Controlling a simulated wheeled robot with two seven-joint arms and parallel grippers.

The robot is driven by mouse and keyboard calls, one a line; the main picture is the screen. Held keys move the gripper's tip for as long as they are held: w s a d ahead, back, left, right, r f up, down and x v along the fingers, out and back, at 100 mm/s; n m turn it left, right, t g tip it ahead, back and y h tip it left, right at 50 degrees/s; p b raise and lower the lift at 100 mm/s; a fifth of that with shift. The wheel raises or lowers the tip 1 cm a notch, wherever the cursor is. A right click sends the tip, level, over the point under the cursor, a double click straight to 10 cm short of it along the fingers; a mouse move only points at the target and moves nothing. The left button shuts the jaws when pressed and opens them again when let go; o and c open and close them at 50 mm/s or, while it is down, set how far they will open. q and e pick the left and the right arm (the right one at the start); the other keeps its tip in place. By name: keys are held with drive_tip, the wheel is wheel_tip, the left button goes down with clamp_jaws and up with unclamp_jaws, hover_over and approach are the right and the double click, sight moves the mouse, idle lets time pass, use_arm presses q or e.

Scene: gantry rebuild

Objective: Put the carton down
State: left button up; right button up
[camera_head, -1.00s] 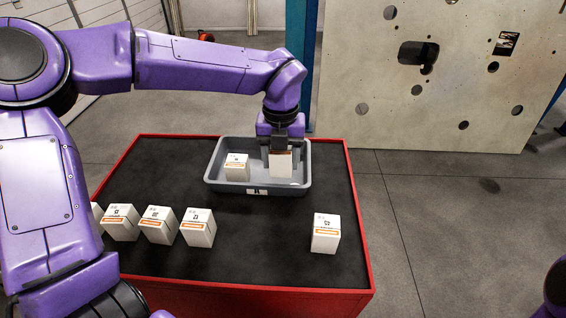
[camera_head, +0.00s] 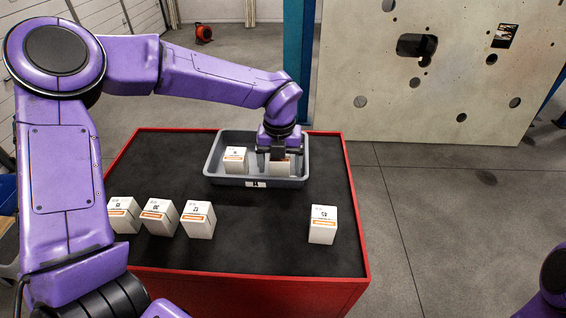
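The white carton (camera_head: 280,169) with an orange band is low inside the right half of a grey tray (camera_head: 215,178). My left gripper (camera_head: 280,161) reaches down into the tray from above, with its fingers at both sides of this carton. It looks shut on it; the carton's base is hidden by the tray's front wall, so I cannot tell whether it touches the floor. Another carton (camera_head: 236,160) stands in the left half of the tray, apart from the held one. My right gripper is out of view.
The tray stands at the back of a black-topped red table (camera_head: 275,240). A row of three cartons (camera_head: 160,217) is at the front left, and a single carton (camera_head: 322,225) at the front right. Between them the top is clear. A pale panel with holes (camera_head: 440,75) stands behind.

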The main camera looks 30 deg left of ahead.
use_arm(q)
wheel_tip(320, 180, up, 12)
drive_tip(key=shift+r+b, duration=0.25)
drive_tip(key=shift+b, duration=0.15)
drive_tip(key=shift+d, duration=0.1)
